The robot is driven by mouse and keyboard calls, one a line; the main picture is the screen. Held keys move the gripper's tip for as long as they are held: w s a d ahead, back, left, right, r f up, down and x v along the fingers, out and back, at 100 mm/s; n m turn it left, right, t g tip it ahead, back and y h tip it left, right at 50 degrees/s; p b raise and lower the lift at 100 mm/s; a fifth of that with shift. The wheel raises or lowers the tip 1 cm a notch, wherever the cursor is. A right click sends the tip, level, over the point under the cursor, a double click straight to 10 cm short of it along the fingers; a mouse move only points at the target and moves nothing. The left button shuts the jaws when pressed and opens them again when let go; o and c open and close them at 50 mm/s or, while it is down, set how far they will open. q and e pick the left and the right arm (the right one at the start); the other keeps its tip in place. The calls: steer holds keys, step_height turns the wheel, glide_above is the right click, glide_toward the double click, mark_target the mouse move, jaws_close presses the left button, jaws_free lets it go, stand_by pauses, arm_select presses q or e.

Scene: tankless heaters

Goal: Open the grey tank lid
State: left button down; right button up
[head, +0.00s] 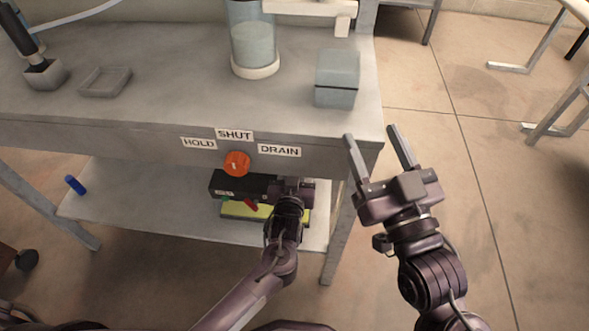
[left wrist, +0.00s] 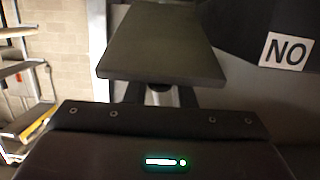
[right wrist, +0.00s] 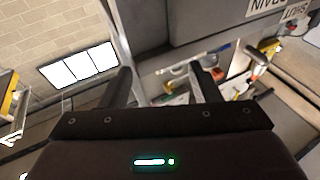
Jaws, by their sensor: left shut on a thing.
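A grey box (head: 337,75) stands on the right end of the bench. Its upper part looks like a closed lid. My right gripper (head: 372,137) is open and empty, in front of the bench's right corner and apart from the box. Its open fingers also show in the right wrist view (right wrist: 160,85). My left gripper (head: 275,189) is under the bench front, beside a dark block (head: 238,185). In the left wrist view a dark grey slab (left wrist: 162,45) sits at the fingers and hides their tips. The gripper is shut on this slab.
A clear tank (head: 254,45) stands on the bench (head: 180,100). A red knob (head: 237,163) is on the bench front, below HOLD, SHUT and DRAIN labels. A grey tray (head: 105,82) and dark tool (head: 40,65) are at left.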

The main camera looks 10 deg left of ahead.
arm_select(q)
steer(key=shift+w+a+p, duration=0.15)
steer(key=shift+p, duration=0.3)
arm_select(e)
steer(key=s+f+g+h, duration=0.25)
steer(key=f+g, duration=0.35)
steer(key=f, duration=0.7)
steer(key=s+f+g+h, duration=0.2)
steer(key=s+f+g, duration=0.3)
steer(key=f, duration=0.8)
arm_select(q)
steer(key=shift+r+g+p, duration=0.3)
steer(key=shift+g+p, duration=0.3)
steer(key=shift+p, duration=0.55)
steer(key=shift+w+r+g+p, duration=0.3)
steer(key=shift+w+r+p, duration=0.1)
steer(key=shift+p, duration=0.7)
steer(key=shift+w+r+p, duration=0.6)
arm_select(e)
steer(key=s+d+f+g+h, duration=0.2)
steer(key=s+d+g, duration=0.2)
steer(key=d+g, duration=0.2)
steer(key=shift+s+d+m+h, duration=0.35)
steer(key=shift+s+d+m, duration=0.05)
steer(key=shift+d, duration=0.25)
arm_select(q)
steer(key=shift+w+r, duration=0.1)
steer(key=shift+w, duration=0.05)
arm_select(e)
steer(key=shift+s+d, duration=0.1)
